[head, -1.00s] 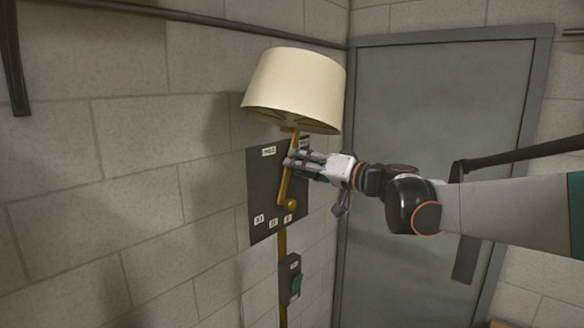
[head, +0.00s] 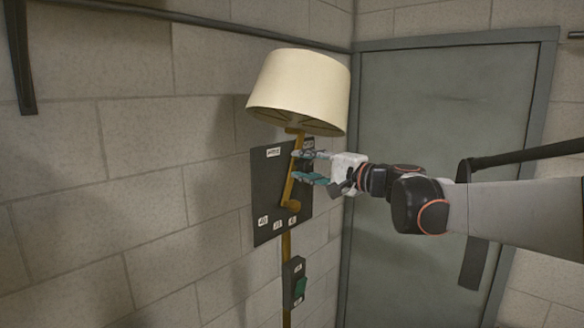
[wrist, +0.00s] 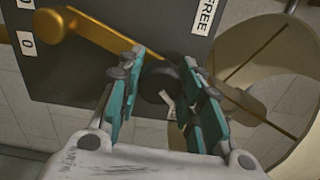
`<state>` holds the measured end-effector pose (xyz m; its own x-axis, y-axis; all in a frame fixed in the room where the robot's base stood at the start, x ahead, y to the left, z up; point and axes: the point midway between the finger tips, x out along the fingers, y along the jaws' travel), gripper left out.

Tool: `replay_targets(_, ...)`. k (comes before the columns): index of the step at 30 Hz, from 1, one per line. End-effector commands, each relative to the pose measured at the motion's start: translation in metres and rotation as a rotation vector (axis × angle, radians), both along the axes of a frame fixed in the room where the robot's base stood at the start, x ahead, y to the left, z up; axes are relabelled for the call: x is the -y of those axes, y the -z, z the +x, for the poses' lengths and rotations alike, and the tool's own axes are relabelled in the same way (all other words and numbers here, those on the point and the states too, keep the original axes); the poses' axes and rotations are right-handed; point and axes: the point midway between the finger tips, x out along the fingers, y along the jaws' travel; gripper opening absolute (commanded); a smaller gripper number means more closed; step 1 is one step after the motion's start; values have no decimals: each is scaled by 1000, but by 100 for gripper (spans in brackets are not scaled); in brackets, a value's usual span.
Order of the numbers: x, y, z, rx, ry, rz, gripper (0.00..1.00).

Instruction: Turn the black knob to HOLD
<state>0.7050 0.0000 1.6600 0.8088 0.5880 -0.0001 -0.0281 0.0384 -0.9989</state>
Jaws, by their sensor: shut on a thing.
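The black knob (wrist: 160,76) shows in the wrist view as a dark round shape on the dark panel, between my fingertips. My gripper (wrist: 165,68) has its two teal fingers on either side of the knob, shut on it. In the head view my gripper (head: 297,166) reaches the panel (head: 267,190) from the right, just under the lampshade. The knob's pointer direction cannot be made out.
A brass lever (wrist: 95,32) with a round end lies across the panel beside the knob. A cream lampshade (head: 299,90) hangs close above my gripper. A switch box (head: 293,282) with a green switch is below. A grey door (head: 440,110) stands behind my arm.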

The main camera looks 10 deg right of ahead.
Motion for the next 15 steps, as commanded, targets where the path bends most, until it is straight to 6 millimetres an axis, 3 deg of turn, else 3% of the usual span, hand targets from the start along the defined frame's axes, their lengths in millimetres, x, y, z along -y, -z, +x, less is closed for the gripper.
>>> replay_targets(15,1,1,0,-150,2,206,9)
